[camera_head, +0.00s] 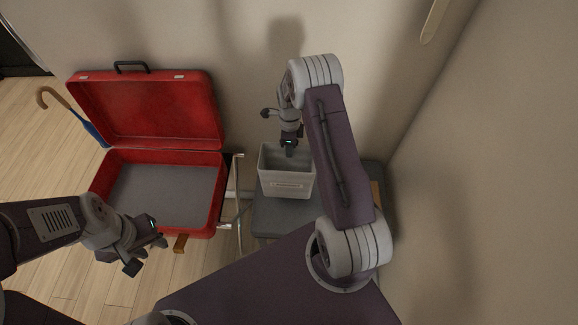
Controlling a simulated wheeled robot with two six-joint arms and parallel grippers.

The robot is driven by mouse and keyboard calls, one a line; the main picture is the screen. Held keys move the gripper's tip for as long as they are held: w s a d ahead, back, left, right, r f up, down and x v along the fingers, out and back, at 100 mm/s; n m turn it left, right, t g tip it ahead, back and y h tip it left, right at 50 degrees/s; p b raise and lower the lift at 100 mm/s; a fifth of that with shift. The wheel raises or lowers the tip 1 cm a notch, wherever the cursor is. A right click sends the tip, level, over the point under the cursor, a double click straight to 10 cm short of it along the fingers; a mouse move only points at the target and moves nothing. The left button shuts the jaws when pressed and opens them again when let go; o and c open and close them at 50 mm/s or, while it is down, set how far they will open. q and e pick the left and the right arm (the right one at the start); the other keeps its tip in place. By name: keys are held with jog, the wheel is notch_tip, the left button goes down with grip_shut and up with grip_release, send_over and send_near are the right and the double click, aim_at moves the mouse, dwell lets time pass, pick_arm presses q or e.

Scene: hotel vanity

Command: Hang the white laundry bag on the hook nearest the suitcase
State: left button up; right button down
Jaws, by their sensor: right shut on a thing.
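A whitish, open-topped, box-shaped container (287,184) with a small label on its front appears to be the white laundry bag. It looks upright, over a grey seat-like surface. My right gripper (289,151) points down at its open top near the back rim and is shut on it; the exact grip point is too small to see. My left gripper (147,256) is open and empty, in front of the suitcase's lower right corner. The red suitcase (150,112) lies open at the left, its lid leaning up near the wall. I cannot make out any hook.
A metal rack frame (239,200) stands between the suitcase and the container. The grey surface (285,215) lies below the container. A blue umbrella (92,130) with a brown handle leans behind the suitcase. A pale wooden piece (434,20) is on the wall, upper right.

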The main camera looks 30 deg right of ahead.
send_over(288, 169)
notch_tip(288, 169, down, 5)
jog(key=shift+w+d+r, duration=0.2)
jog(key=shift+w+d, duration=0.1)
jog(key=shift+d, duration=0.15)
jog(key=shift+f, duration=0.1)
jog(key=shift+f+b, duration=0.15)
jog(key=shift+b, duration=0.2)
jog(key=c, duration=1.6)
grip_release()
